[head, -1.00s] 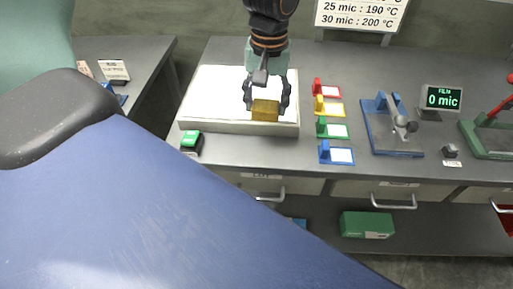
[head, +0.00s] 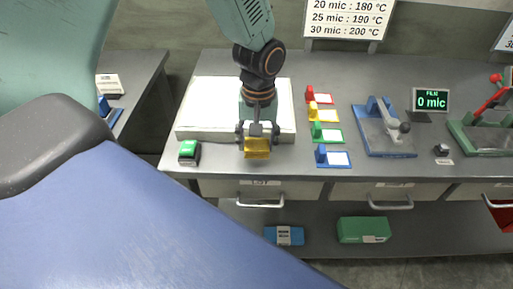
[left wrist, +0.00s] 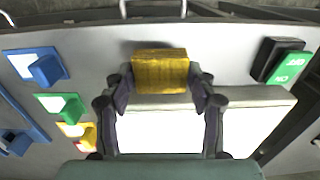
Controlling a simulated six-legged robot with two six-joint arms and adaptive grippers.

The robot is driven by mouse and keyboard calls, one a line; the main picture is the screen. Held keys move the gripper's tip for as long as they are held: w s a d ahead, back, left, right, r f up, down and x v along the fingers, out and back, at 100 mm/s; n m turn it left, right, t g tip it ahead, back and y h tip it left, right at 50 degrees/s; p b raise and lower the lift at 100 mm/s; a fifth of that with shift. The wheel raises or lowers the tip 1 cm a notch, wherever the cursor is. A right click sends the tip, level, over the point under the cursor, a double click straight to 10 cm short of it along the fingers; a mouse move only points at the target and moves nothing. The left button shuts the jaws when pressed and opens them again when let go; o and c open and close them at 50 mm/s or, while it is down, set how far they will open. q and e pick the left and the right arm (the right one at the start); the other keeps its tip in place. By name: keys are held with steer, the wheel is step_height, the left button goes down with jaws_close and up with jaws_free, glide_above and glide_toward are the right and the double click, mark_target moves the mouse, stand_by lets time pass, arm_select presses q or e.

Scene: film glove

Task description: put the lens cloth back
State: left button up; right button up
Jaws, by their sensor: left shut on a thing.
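The lens cloth looks like a small yellow folded block (head: 257,148). My left gripper (head: 257,136) is shut on it, in front of the white light panel (head: 205,92) and near the bench's front edge. In the left wrist view the cloth (left wrist: 160,70) sits between the two fingertips (left wrist: 162,84), beyond the panel's edge. I cannot tell how high it is above the bench. My right gripper is in neither view.
Red, yellow, green and blue (head: 333,159) tagged holders stand to the right. Closed drawers (head: 262,192) lie below the bench edge. A green box (head: 363,229) and a blue pack (head: 284,235) are on the lower shelf.

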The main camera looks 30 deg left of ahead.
mark_target(258, 142)
arm_select(q)
step_height(258, 142, down, 2)
steer(key=shift+f, duration=0.25)
steer(key=shift+w+a+f, duration=0.2)
steer(key=shift+w+f, duration=0.05)
steer(key=shift+w, duration=0.15)
steer(key=o, duration=1.2)
steer(key=shift+s+d+r, duration=0.2)
steer(key=shift+s+r, duration=0.05)
steer(key=shift+s, duration=0.2)
steer(key=shift+w+a+f, duration=0.15)
steer(key=shift+w, duration=0.2)
step_height(258, 142, up, 11)
steer(key=shift+r+p, duration=0.15)
steer(key=shift+p, duration=0.35)
steer(key=shift+s+r, duration=0.15)
steer(key=shift+r, duration=0.3)
